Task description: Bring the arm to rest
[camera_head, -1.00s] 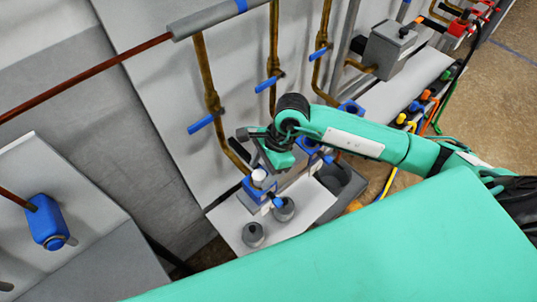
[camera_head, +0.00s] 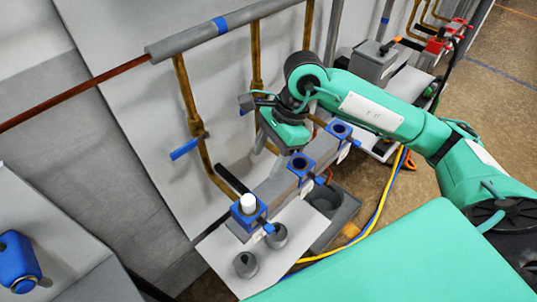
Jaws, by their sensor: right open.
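My right arm comes in from the right, and its green gripper (camera_head: 268,146) hangs above the back of a small white shelf (camera_head: 218,250) by the grey panel. The gripper is open, and I see nothing held in it. Its fingertips are partly hidden by its own body. Below it, a blue holder with a white-topped item (camera_head: 248,204) stands on the shelf. Two more blue holders (camera_head: 300,165) (camera_head: 339,130) are in a row to the right, their round openings showing. My left gripper is not in view.
Brown pipes with a blue valve handle (camera_head: 184,149) run down the panel close to the gripper. Two grey knobs (camera_head: 245,264) (camera_head: 276,236) stand at the shelf's front. A grey bin (camera_head: 325,200) is beside it. Yellow and blue cables (camera_head: 376,219) lie on the floor to the right.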

